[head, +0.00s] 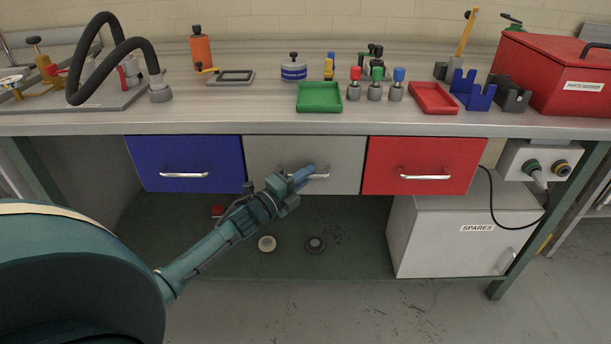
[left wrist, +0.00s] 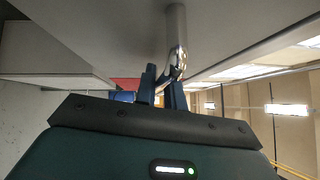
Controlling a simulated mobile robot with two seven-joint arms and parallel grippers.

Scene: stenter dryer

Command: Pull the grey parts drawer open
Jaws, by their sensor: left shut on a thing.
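The grey parts drawer (head: 280,163) is in the middle of the row under the bench, between a blue and a red drawer. Its front looks flush with theirs. Its metal bar handle (head: 322,176) is partly hidden by my left gripper (head: 303,175). In the left wrist view, the fingers of my left gripper (left wrist: 162,92) are shut on the handle (left wrist: 178,50), with the grey drawer front (left wrist: 110,30) close by. My right gripper is in neither view.
The blue drawer (head: 185,150) and red drawer (head: 423,153) are on either side, both shut. A SPARES cabinet (head: 440,235) stands below right. Round objects (head: 316,244) lie on the lower shelf. The bench top (head: 200,122) holds trays and tools.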

